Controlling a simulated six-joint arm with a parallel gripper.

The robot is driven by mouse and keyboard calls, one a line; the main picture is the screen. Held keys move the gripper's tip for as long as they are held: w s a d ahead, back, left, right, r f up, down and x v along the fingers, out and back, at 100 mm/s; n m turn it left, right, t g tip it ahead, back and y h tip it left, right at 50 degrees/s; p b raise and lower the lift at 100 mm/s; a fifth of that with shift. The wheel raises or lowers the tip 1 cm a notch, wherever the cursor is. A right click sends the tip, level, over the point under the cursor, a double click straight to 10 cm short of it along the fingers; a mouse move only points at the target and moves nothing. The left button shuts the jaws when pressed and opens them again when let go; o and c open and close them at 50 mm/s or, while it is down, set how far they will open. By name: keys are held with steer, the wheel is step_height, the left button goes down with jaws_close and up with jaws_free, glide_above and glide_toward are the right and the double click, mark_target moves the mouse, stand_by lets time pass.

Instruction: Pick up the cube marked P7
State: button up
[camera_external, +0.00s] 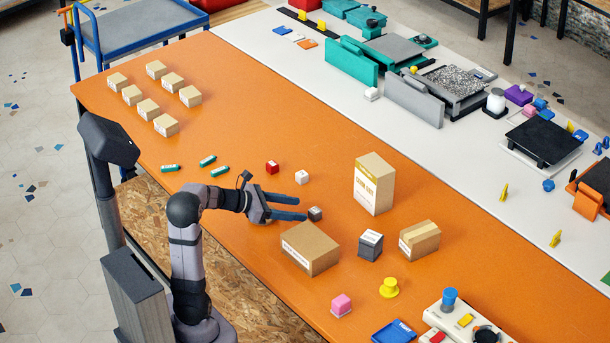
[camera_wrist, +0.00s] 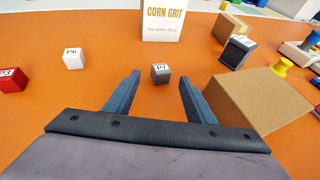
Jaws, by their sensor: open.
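The cube marked P7 (camera_wrist: 161,74) is small and dark grey with a white label on top. It stands on the orange table, and in the external view the P7 cube (camera_external: 315,214) is just beyond my fingertips. My gripper (camera_external: 304,211) is open, low over the table and pointing right. In the wrist view the two blue fingers of my gripper (camera_wrist: 164,79) are spread apart. The cube appears in line with the gap between them, near the tips. I cannot tell if either finger touches it. Nothing is held.
A cardboard box (camera_external: 310,249) stands close beside my right-hand finger. A CORN GRIT carton (camera_external: 373,184) stands behind the cube. The white cube P6 (camera_wrist: 73,58) and a red cube (camera_wrist: 11,79) lie to the left. A dark grey box (camera_external: 370,246) is farther right.

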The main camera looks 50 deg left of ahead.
mark_target(312, 211)
steer(key=shift+b+x, duration=0.5)
steer(key=shift+x, duration=3.2)
steer(key=shift+d+r, duration=0.1)
steer(key=c, duration=1)
